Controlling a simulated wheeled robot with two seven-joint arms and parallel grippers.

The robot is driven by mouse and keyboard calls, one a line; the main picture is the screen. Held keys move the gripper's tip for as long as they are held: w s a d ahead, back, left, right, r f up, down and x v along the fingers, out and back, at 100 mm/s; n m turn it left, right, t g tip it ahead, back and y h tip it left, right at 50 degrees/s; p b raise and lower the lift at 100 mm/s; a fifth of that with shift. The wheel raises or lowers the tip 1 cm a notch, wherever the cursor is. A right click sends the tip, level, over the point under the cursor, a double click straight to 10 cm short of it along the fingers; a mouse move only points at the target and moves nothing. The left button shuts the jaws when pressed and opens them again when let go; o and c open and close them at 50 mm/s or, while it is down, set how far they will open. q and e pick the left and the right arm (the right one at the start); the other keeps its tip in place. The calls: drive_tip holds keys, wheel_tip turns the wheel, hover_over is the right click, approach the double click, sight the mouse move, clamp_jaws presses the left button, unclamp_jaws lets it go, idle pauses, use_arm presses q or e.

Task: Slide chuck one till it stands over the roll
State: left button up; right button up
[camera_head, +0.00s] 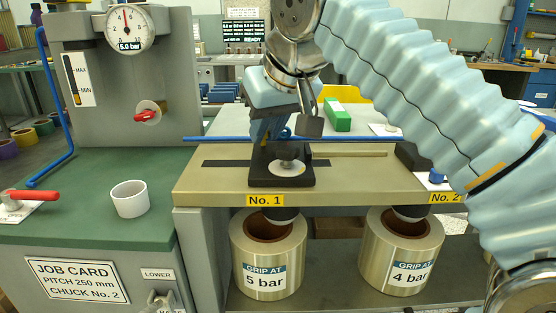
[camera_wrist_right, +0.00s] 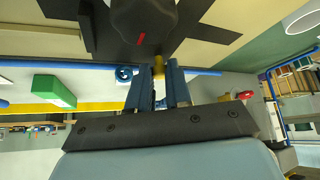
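My right gripper (camera_head: 268,130) is just behind chuck one. In the right wrist view, the blue fingers of this gripper (camera_wrist_right: 158,75) close around a brass handle (camera_wrist_right: 158,62) on the dark chuck body (camera_wrist_right: 145,20). My left gripper is not in view.
A dark slot (camera_head: 225,163) runs sideways along the bench top (camera_head: 200,185). A second roll (camera_head: 402,262), marked "4 bar", stands to the right. A blue rail (camera_head: 220,138) runs behind.

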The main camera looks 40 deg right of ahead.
clamp_jaws()
drive_tip(key=shift+a, duration=0.1)
drive_tip(key=shift+w+a+p, duration=0.5)
drive_tip(key=shift+w+a, duration=0.25)
drive_tip(key=shift+a, duration=0.05)
drive_tip(key=o, duration=0.6)
unclamp_jaws()
drive_tip(key=shift+o, duration=0.2)
